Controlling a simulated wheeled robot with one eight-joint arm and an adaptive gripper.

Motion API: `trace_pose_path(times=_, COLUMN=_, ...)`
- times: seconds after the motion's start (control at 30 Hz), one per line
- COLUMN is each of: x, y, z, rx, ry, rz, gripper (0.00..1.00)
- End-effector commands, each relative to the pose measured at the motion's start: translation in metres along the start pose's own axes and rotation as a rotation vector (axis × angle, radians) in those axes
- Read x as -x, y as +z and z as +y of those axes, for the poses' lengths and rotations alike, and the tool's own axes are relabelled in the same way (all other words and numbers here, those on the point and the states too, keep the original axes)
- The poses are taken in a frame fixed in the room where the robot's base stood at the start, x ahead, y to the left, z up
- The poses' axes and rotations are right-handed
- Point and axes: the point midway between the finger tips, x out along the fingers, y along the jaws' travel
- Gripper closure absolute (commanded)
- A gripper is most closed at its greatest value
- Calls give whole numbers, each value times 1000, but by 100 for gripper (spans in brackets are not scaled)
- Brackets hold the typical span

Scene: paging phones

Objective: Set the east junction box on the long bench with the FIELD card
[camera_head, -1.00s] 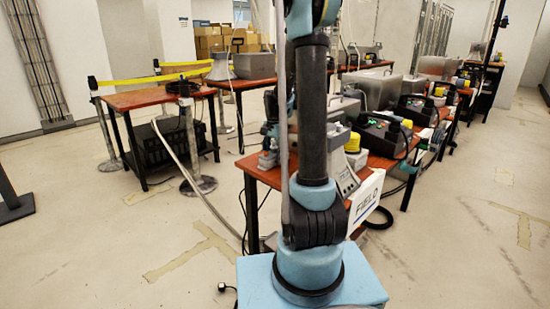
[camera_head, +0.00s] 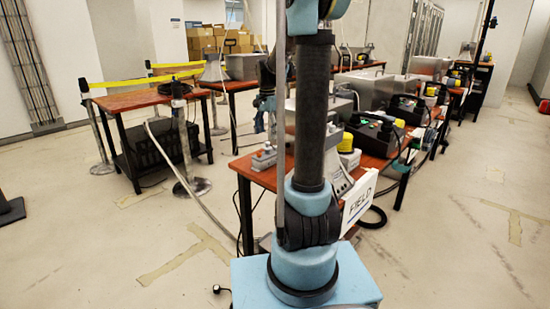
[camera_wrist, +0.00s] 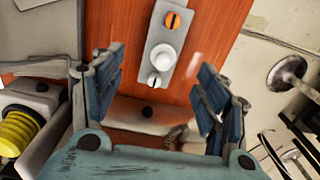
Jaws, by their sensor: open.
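The long bench (camera_head: 238,166) has an orange-brown top, and the white FIELD card (camera_head: 359,209) hangs at its near end. A small grey box (camera_head: 264,157) rests on the bench's near left corner. In the wrist view a narrow grey box (camera_wrist: 166,45) with an orange-centred fitting and a white knob lies on the wood between my fingers. It looks like the same box; no label shows to confirm it as the east junction box. My gripper (camera_wrist: 160,62) is open and empty above it, apart from it. In the head view my gripper (camera_head: 265,103) is partly hidden by my arm column.
A side table (camera_head: 140,98) with yellow barrier tape stands left. Another bench (camera_head: 228,84) is behind.

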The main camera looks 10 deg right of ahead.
Motion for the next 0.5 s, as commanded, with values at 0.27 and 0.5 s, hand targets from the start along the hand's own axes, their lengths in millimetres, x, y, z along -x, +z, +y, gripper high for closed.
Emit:
trace_pose_path(times=0.27, x=12, y=41, z=54, rx=154, ry=-24, rz=21, gripper=32)
trace_pose_path(times=0.5, x=11, y=81, z=107, rx=317, ry=-45, rz=48, gripper=32)
